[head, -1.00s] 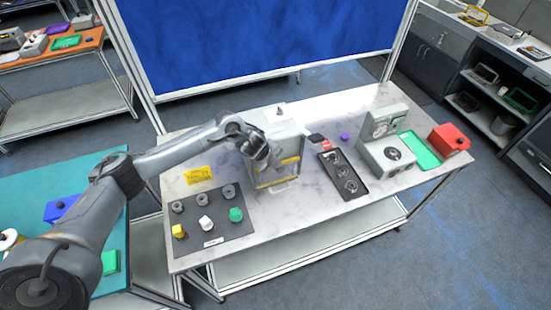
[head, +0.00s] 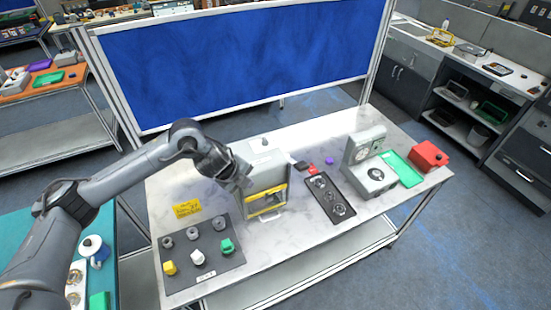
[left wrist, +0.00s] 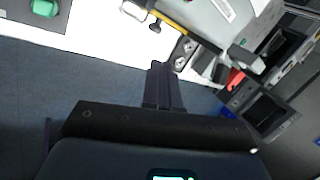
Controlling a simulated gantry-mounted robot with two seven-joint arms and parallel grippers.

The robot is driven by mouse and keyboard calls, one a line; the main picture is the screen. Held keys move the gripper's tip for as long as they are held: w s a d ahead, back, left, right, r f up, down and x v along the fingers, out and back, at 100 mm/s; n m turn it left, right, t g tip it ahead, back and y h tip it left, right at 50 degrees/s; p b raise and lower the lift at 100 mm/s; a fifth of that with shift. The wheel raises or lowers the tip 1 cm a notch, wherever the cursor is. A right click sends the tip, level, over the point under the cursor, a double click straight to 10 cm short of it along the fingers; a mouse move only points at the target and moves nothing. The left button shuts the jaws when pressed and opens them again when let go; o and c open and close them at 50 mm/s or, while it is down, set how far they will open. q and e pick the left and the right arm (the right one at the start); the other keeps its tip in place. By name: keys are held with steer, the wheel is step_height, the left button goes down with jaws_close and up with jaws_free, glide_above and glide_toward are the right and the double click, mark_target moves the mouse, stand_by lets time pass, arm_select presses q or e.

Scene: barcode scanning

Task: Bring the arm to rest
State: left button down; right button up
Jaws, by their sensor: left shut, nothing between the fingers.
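My left arm comes in from the left in the head view. Its gripper (head: 236,184) hangs above the marble-topped table (head: 225,280), beside the left side of a grey box with a yellow-edged front (head: 265,200). In the left wrist view my left gripper's fingers (left wrist: 160,72) are together with nothing between them. Part of the grey box (left wrist: 215,20) shows there beyond the fingertips. My right gripper is in neither view.
A dark mat (head: 222,262) with several small parts lies at the table's front left, near a yellow card (head: 186,208). A black tray (head: 330,200), grey device (head: 373,175), green tray (head: 404,167) and red box (head: 429,156) stand to the right. A blue panel (head: 240,60) stands behind.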

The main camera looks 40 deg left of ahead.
arm_select(q)
steer(key=s+d+f+g+h+p, duration=0.2)
steer(key=s+d+f+g, duration=0.1)
steer(key=s+d+f, duration=0.8)
steer(key=s+d+n+t+h+p, duration=0.1)
steer(key=s+d+n+h, duration=0.3)
steer(key=d, duration=0.6)
steer(key=s+d+n+t+p, duration=0.1)
steer(key=s+d+p, duration=0.1)
steer(key=s+d, duration=0.55)
steer(key=s+a+r+n+y, duration=0.1)
steer(key=a+r+n+y, duration=0.2)
steer(key=a+n, duration=0.3)
steer(key=s+a+r+n+g+y, duration=0.1)
steer(key=s+a+r+n+y, duration=0.1)
steer(key=a+n, duration=0.4)
steer(key=shift+r+n+y+p, duration=0.3)
steer(key=shift+r+y+p, duration=0.15)
steer(key=shift+r+y, duration=0.3)
steer(key=shift+f, duration=0.1)
